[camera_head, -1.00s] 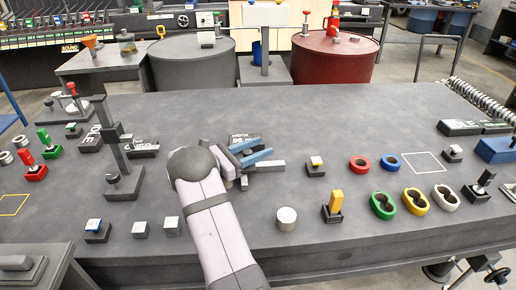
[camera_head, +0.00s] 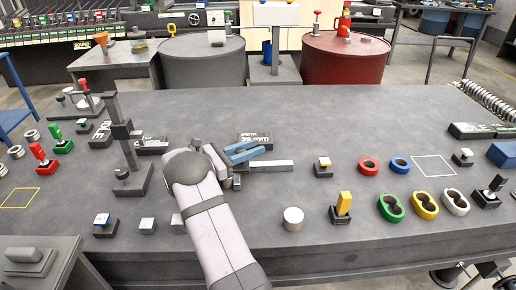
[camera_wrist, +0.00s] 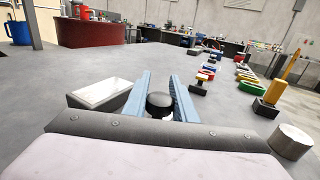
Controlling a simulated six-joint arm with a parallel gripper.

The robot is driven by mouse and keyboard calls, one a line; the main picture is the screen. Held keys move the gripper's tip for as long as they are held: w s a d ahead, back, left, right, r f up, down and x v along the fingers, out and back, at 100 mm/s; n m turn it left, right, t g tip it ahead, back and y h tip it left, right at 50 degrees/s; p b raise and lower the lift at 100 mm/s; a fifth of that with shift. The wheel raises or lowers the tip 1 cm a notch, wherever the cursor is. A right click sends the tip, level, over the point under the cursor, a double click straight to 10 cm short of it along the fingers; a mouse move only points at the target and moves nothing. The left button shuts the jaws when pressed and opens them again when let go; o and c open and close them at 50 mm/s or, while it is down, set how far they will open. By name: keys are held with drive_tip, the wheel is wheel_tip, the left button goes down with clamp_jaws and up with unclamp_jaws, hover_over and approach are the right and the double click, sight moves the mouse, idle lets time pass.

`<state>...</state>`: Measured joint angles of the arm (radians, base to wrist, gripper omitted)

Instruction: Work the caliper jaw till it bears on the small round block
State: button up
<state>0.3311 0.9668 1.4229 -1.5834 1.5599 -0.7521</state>
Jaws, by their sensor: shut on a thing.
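My gripper (camera_head: 262,148) is low over the middle of the table, its two blue fingers pointing right. In the wrist view the fingers (camera_wrist: 161,76) stand on either side of a dark round knob (camera_wrist: 159,100) with a pale base, and they are shut on it. A flat grey bar (camera_head: 277,166), apparently part of the caliper, runs out right from under the gripper; the jaw is mostly hidden by my arm. A dark width readout (camera_head: 262,138) behind it seems to read 39 mm. A pale round block (camera_head: 293,219) stands apart at front right, also in the wrist view (camera_wrist: 291,141).
A dark post stand (camera_head: 128,150) rises left of my arm. Small pale blocks (camera_head: 148,225) lie at front left. A yellow-handled piece (camera_head: 343,205) and coloured rings (camera_head: 390,207) stand to the right. The table behind the readout is clear.

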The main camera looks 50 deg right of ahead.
drive_tip(key=o, duration=0.9)
drive_tip(key=shift+v, duration=3.75)
